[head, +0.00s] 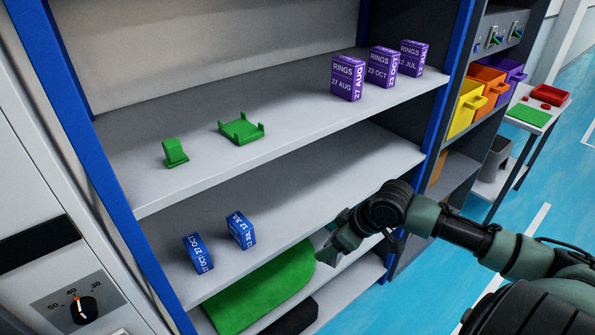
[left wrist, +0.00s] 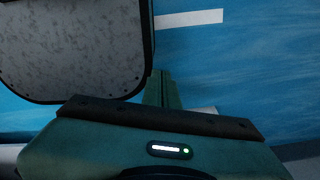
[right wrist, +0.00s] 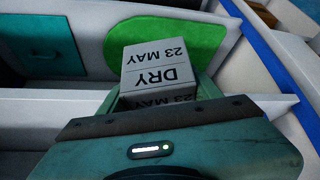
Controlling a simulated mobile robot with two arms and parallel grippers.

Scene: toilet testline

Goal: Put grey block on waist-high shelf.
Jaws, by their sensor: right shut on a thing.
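The grey block (right wrist: 160,72), printed "DRY 23 MAY", sits between the fingers of my right gripper (right wrist: 162,92) in the right wrist view. In the head view my right gripper (head: 338,245) is shut in front of the blue-framed rack, near the right end of the middle shelf (head: 300,205); the block cannot be made out there. The middle shelf carries two blue boxes (head: 197,254) (head: 241,231) towards its left. My left gripper (left wrist: 163,90) shows only in the left wrist view, its fingers together and empty, over blue floor.
The upper shelf (head: 290,105) holds purple boxes (head: 346,78) and green pieces (head: 241,130). A green rounded item (head: 265,285) lies on the lowest shelf. The rack's blue right post (head: 440,110) stands near my right arm. The middle shelf is clear right of the blue boxes.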

